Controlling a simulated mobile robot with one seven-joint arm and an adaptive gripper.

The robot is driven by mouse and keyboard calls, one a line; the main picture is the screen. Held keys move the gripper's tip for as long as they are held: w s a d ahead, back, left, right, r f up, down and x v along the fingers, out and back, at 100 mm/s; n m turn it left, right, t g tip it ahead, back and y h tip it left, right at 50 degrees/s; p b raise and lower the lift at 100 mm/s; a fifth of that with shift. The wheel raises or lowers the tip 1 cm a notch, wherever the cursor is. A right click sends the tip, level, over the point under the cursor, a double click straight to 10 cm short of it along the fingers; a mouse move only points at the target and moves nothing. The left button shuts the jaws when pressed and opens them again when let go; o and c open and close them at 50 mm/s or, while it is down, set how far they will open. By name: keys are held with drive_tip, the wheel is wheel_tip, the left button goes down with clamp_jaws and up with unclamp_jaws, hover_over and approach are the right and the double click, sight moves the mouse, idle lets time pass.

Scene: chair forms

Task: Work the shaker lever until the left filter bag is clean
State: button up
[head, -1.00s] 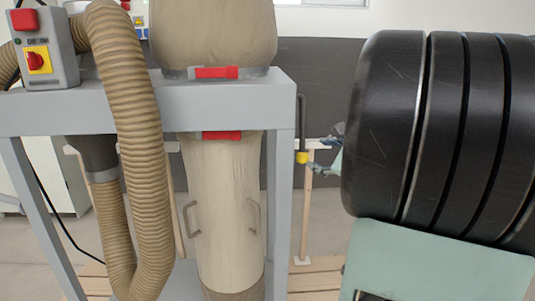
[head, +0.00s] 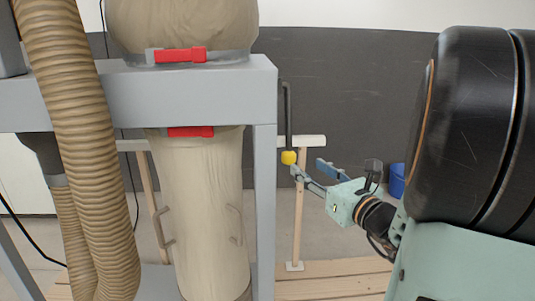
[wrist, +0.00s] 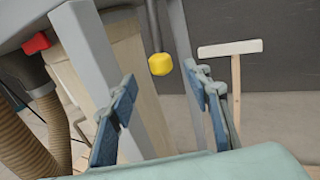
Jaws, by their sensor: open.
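The shaker lever (head: 287,115) is a dark rod hanging at the right side of the grey frame, with a yellow knob (head: 288,157) at its lower end. My gripper (head: 311,167) is open and empty just right of the knob. In the wrist view the knob (wrist: 160,64) shows between my two blue-padded fingers (wrist: 160,82), near or just beyond their tips; I cannot tell whether they touch it. A bulging beige filter bag (head: 180,25) is clamped on top of the frame, its top cut off. Whether it is the left one is unclear.
The grey frame (head: 180,92) stands close left of the lever. A long beige bag (head: 203,215) hangs below it, and a ribbed hose (head: 75,130) crosses at left. A wooden stand (head: 299,225) and a blue bin (head: 397,180) are behind.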

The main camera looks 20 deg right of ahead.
sight(292, 156)
drive_tip(key=w, duration=0.3)
drive_tip(key=w+a, duration=0.1)
drive_tip(key=w, duration=0.6)
drive_tip(key=shift+w+a+b, duration=0.2)
drive_tip(key=shift+w+b, duration=0.05)
drive_tip(key=shift+b, duration=0.1)
clamp_jaws()
